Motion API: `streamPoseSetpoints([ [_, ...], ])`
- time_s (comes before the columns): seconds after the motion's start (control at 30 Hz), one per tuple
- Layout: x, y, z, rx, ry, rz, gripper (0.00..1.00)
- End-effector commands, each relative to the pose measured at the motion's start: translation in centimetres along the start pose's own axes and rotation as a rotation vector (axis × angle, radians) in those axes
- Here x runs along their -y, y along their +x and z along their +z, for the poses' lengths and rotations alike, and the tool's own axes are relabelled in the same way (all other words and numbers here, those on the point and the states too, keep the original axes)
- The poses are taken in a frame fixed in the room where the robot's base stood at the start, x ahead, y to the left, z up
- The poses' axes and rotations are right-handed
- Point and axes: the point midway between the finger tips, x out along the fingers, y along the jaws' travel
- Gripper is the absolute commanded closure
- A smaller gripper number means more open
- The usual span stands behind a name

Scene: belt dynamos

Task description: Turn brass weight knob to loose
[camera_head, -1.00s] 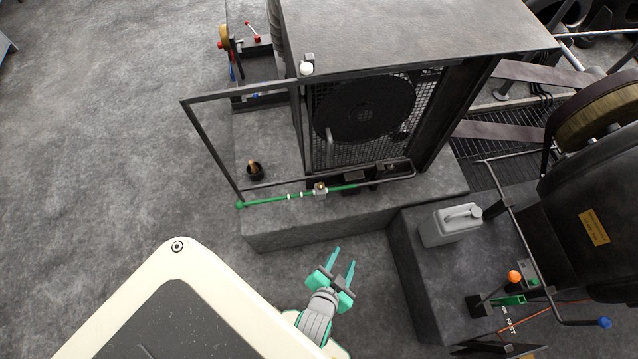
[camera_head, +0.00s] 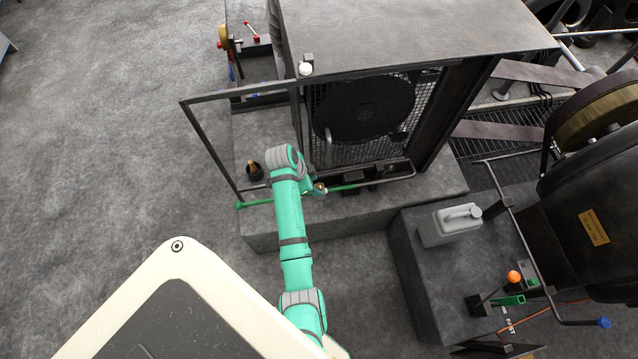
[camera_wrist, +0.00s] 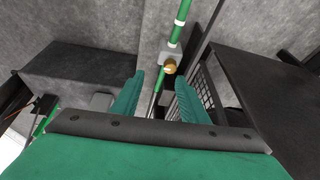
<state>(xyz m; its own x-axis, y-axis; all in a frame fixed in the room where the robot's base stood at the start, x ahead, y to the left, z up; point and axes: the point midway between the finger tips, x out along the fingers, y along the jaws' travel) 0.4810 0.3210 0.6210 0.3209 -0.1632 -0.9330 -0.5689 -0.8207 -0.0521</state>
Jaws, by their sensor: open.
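The brass weight knob (camera_wrist: 170,66) sits on a pale grey block (camera_wrist: 172,56) that rides on a green rod with white bands (camera_wrist: 182,14). In the head view the brass and block (camera_head: 319,188) show just right of my arm, and the green rod (camera_head: 257,202) runs along the front of the machine. My gripper (camera_wrist: 160,79) is open in the wrist view, its two teal fingers pointing toward the knob. The knob appears beyond the fingertips and between their lines; I see no contact.
A dark metal frame (camera_head: 212,150) stands beside the rod, with a mesh guard (camera_head: 402,118) behind it. A small dark cup (camera_head: 254,172) sits on the ledge at left. A grey jerrycan (camera_head: 450,224) stands on a block at right. The floor at left is clear.

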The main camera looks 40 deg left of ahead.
Motion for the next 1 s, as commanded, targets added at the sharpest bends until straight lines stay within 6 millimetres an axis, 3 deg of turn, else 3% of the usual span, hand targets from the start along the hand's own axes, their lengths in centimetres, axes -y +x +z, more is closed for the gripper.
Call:
streamPoseSetpoints([
  [0.03,1.4,-1.2,0.2,-0.008,0.012,0.017,0.6],
  [0.13,2.5,-2.8,0.5,-0.02,0.04,0.053,0.6],
  [0.33,3.2,-3.5,0.3,-0.031,0.073,0.086,0.6],
  [1.0,2.2,6.1,-0.1,-0.031,0.074,0.088,0.6],
])
